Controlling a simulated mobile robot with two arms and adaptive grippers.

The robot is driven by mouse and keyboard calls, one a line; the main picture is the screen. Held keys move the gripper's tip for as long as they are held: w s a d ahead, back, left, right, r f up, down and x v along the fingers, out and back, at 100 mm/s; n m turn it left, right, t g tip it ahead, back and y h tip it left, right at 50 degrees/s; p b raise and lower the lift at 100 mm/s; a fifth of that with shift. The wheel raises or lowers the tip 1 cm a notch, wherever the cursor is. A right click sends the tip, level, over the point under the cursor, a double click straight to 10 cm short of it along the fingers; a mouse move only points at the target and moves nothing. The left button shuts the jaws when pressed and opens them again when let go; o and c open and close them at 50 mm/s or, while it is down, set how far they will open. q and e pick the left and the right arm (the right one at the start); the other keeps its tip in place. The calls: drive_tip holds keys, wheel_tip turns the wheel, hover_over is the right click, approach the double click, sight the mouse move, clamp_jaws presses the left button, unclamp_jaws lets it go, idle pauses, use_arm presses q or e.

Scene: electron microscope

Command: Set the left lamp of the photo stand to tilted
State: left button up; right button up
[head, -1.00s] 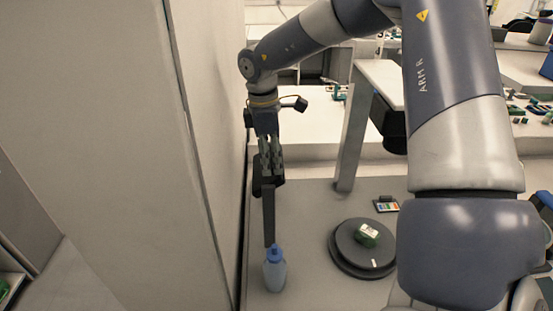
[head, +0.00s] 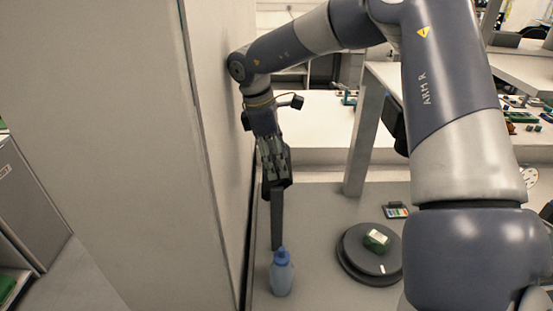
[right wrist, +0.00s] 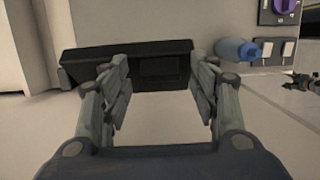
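The photo stand has a round dark turntable (head: 352,270) with a small green-and-white item on it, and a grey column (head: 364,145) behind. Its left lamp is a black head (head: 284,187) on a dark upright post, left of the turntable. In the right wrist view the lamp head is a wide black bar (right wrist: 150,68) across the fingertips. My right gripper (head: 275,172) comes down from above onto the lamp head. In the right wrist view its fingers (right wrist: 162,75) are wide apart, close to the bar; contact cannot be told. My left gripper is not in view.
A blue bottle (head: 281,275) stands in front of the lamp post. A colour card (head: 396,212) lies behind the turntable. A tall pale cabinet wall (head: 130,150) rises close on the left. The bench between post and turntable is clear.

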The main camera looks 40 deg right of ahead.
drive_tip(key=s+d+v, duration=0.1)
drive_tip(key=v, duration=0.8)
drive_tip(key=shift+d+r, duration=0.3)
drive_tip(key=shift+r, duration=0.3)
drive_tip(key=shift+s, duration=0.1)
drive_tip(key=shift+c, duration=0.3)
